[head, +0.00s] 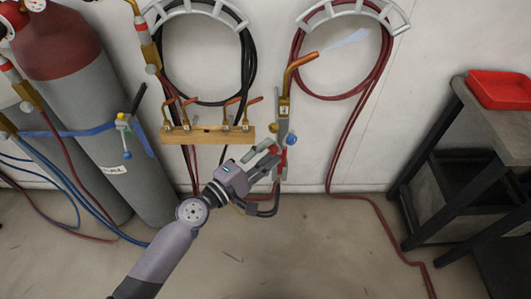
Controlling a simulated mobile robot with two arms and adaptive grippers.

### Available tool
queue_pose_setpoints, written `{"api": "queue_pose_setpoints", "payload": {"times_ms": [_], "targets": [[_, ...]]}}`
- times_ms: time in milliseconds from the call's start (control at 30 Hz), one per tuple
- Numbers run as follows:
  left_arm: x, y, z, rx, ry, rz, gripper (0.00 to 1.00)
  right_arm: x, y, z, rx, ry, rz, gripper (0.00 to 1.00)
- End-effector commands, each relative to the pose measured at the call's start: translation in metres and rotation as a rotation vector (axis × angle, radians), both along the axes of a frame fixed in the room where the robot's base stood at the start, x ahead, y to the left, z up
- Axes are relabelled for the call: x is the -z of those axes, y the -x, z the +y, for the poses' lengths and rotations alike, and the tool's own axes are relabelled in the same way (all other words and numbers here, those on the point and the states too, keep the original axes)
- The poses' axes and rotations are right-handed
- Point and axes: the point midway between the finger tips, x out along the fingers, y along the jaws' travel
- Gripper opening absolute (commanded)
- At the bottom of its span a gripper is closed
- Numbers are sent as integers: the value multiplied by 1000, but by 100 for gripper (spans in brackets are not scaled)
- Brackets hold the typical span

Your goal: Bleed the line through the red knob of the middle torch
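The middle torch (285,102) hangs upright on the wall, its copper tip bent to the upper right. A pale, translucent plume (345,40) stretches from the tip. My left gripper (276,154) is at the torch's lower end, just below the knobs. Its two fingers look spread, with a red part close to their tips. Whether they touch it I cannot tell. The gripper hides some of the torch's lower end. My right gripper is not in view.
A wooden rack (208,135) with several copper tips is left of the torch. Gas cylinders (75,100) stand at the left, near another torch (149,50). Hoses hang from wall brackets (352,8). A dark table (500,125) with a red tray (500,89) stands right.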

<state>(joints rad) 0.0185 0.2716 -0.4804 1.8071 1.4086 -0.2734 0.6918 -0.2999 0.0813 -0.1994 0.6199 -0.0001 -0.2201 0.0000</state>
Motion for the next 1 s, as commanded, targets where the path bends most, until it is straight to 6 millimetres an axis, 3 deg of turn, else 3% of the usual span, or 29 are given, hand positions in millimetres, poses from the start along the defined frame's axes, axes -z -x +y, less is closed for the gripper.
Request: {"api": "queue_pose_setpoints", "payload": {"times_ms": [433,800,1000], "targets": [[0,6,6,-1,-2,-1,42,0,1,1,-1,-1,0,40],[2,59,57,0,0,4,42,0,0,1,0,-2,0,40],[2,79,77,-1,0,2,42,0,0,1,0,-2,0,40]]}}
